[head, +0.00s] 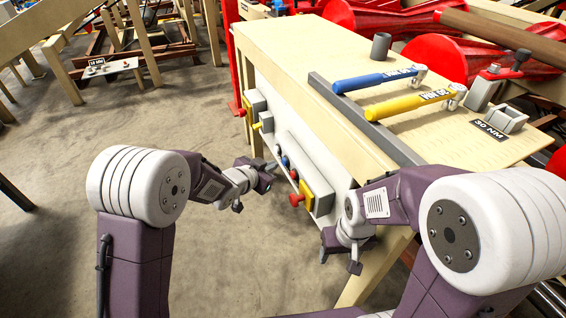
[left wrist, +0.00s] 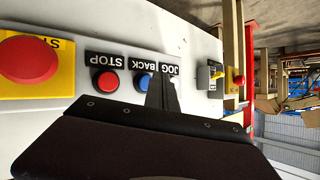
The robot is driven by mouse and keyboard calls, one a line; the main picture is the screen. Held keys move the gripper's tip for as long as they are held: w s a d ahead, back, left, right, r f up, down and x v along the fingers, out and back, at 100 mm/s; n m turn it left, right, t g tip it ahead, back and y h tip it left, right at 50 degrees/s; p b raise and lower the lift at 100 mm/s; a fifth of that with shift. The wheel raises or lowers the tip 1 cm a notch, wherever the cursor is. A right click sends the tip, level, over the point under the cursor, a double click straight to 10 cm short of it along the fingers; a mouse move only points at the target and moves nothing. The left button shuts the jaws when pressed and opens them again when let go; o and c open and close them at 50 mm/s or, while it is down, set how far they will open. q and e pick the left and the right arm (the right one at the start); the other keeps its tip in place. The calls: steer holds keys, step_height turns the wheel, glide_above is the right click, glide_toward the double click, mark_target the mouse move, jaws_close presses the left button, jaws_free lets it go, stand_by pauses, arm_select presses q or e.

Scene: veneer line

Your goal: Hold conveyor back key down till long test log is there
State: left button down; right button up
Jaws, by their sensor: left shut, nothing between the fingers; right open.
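The blue BACK key (left wrist: 143,84) sits on a pale panel (left wrist: 120,25) beside the red STOP button (left wrist: 105,82). My left gripper (head: 264,175) is shut and empty, with its tip at the panel on the table's side. In the left wrist view its fingers (left wrist: 163,95) cover the right edge of the BACK key, near the JOG label (left wrist: 164,69). Whether they touch it or the key is pressed, I cannot tell. My right gripper (head: 346,252) is open and empty, by the table's near corner. A brown log (head: 505,42) lies by red rollers (head: 462,62) at top right.
A red mushroom button on a yellow plate (head: 318,194) is right of my left gripper; another yellow-backed switch (head: 263,122) is further back. The wooden table (head: 300,45) bears blue (head: 372,80) and yellow (head: 412,104) handled tools.

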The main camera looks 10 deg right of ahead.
arm_select(q)
steer(key=shift+d, duration=0.1)
steer(key=shift+w+d, duration=0.1)
steer(key=shift+d, duration=0.2)
